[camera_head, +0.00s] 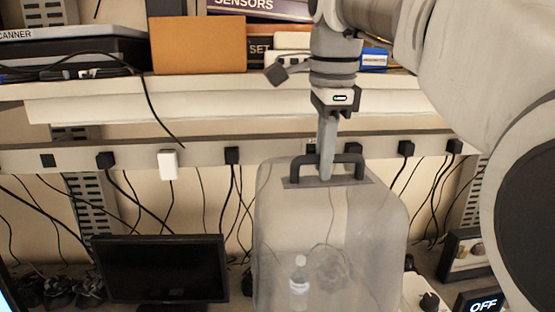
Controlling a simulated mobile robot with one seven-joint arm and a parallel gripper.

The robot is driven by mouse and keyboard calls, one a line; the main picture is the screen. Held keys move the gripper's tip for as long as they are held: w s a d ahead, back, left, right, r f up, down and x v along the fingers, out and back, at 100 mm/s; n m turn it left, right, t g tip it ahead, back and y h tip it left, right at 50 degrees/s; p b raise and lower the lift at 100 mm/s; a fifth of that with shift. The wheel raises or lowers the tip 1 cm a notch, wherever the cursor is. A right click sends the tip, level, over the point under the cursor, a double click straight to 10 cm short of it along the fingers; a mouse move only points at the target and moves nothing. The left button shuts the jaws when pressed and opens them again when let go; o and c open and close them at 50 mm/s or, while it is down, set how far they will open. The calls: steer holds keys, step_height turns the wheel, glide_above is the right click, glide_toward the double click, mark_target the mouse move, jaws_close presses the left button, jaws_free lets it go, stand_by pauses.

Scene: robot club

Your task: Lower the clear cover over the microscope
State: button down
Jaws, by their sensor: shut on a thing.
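The clear cover (280,222) is a tall see-through box with rounded upper corners and a dark handle (356,168) on top. My gripper (326,174) is shut on the handle from above. The cover hangs upright below it, and its lower edge is outside the picture. I cannot make out a microscope. Through the cover I see a small white-capped bottle (299,284) and a blurred round shape; whether these are inside or behind it I cannot tell.
A dark monitor (160,268) stands left of the cover. At lower right are a white device with a black knob (429,301) and a display reading OFF (483,304). A power strip (200,156) with hanging cables and a loaded shelf (200,88) run behind.

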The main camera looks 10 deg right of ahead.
steer(key=shift+d+r, duration=0.1)
steer(key=shift+d, duration=0.2)
steer(key=s+d, duration=0.1)
steer(key=d, duration=2.6)
steer(key=shift+s+d, duration=0.15)
steer(key=shift+d, duration=0.15)
steer(key=shift+s+f+b, duration=0.25)
steer(key=shift+s+b, duration=0.1)
steer(key=shift+s, duration=0.05)
steer(key=shift+s+f, duration=0.1)
steer(key=shift+f, duration=0.3)
